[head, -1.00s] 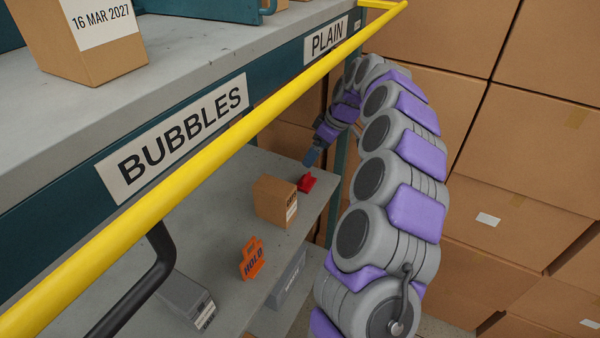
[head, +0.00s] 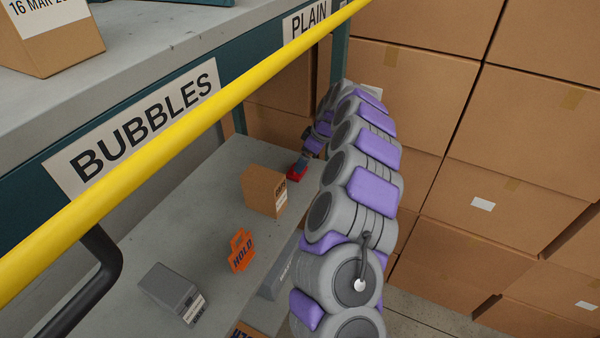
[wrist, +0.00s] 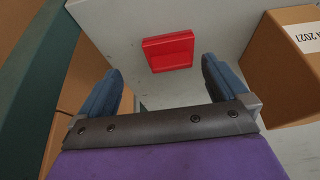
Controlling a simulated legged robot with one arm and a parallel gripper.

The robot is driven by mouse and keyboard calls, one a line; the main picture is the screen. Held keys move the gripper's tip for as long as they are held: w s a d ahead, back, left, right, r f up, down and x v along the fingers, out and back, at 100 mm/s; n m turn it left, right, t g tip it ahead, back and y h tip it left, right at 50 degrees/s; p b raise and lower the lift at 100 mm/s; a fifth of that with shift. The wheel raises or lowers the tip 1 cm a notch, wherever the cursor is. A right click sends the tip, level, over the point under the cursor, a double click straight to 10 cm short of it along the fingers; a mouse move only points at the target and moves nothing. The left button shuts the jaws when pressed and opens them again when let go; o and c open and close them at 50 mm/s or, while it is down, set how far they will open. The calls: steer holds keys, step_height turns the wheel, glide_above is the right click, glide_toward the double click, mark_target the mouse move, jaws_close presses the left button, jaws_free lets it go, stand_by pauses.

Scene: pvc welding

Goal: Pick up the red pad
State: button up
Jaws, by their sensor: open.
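The red pad (wrist: 168,52) lies on the grey lower shelf, ahead of my gripper (wrist: 160,80) in the wrist view. The gripper's two blue fingers are spread wide and empty, one to the left and one to the right of the pad's line. The pad looks apart from both fingers. In the head view the red pad (head: 297,174) shows just below my gripper (head: 301,164), which hides part of it.
A cardboard box (head: 262,190) stands left of the pad in the head view; the box (wrist: 290,65) is close to the right finger in the wrist view. An orange HOLD tag (head: 241,250) and a grey box (head: 172,292) are nearer. A yellow rail (head: 200,128) crosses above.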

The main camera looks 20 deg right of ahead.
steer(key=a+f, duration=0.1)
steer(key=w+a+f, duration=0.1)
steer(key=f, duration=0.1)
steer(key=a+f+b, duration=0.1)
steer(key=a, duration=0.1)
steer(key=shift+w+f, duration=0.15)
steer(key=shift+w, duration=0.25)
steer(key=shift+d+f, duration=0.15)
steer(key=shift+d, duration=0.8)
steer(key=shift+c, duration=0.8)
steer(key=shift+a, duration=0.85)
steer(key=c, duration=0.6)
steer(key=shift+d, duration=0.1)
steer(key=shift+c, duration=1.4)
steer(key=shift+d, duration=0.4)
steer(key=shift+d+r, duration=0.2)
steer(key=shift+r, duration=0.05)
steer(key=r, duration=0.3)
steer(key=r+p, duration=0.1)
steer(key=r, duration=0.5)
steer(key=shift+a+r+p, duration=0.1)
steer(key=shift+a+p, duration=0.2)
steer(key=shift+a, duration=0.05)
steer(key=shift+d+r, duration=0.15)
steer(key=shift+d, duration=0.05)
